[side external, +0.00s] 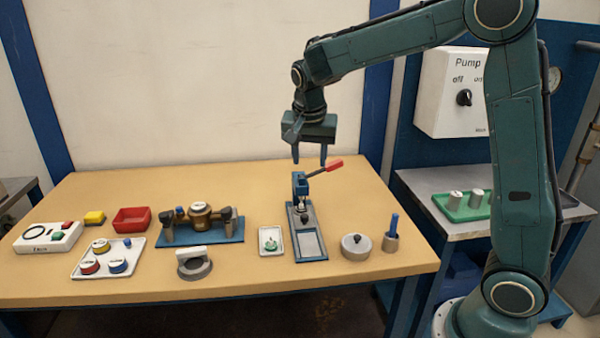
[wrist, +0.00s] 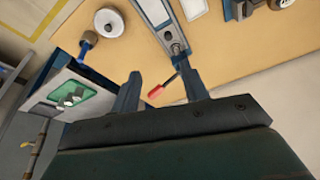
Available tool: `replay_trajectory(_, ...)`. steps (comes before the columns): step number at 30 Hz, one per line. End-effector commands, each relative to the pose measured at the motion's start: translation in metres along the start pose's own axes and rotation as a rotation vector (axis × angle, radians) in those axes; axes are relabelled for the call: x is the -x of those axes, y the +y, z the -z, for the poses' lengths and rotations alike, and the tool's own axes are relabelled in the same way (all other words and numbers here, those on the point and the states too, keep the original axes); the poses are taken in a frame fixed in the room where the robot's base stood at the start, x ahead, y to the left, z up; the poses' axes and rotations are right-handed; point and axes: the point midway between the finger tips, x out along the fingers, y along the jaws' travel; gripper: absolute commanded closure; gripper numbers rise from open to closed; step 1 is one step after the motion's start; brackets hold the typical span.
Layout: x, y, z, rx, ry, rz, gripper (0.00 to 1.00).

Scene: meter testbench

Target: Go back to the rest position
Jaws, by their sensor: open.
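My gripper (side external: 309,153) is open and empty. It hangs in the air above the back of the bench, its fingers pointing down, above the blue press (side external: 300,186) with the red-tipped lever (side external: 325,169). A gap shows between the fingertips and the press. In the wrist view my gripper's two fingers (wrist: 160,85) stand apart, with the red lever handle (wrist: 155,91) showing between them, farther off. The press's base plate (side external: 310,245) lies flat on the bench.
A side table (side external: 420,182) holds a green tray (side external: 445,208).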

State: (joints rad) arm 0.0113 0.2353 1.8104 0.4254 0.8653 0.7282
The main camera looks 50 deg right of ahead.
Motion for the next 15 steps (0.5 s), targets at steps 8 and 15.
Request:
replay_trajectory(8, 0.049, 0.039, -0.027, 0.213, -0.003, 0.098, 0.55)
replay_trajectory(15, 0.079, 0.075, -0.056, 0.401, 0.008, 0.178, 0.55)
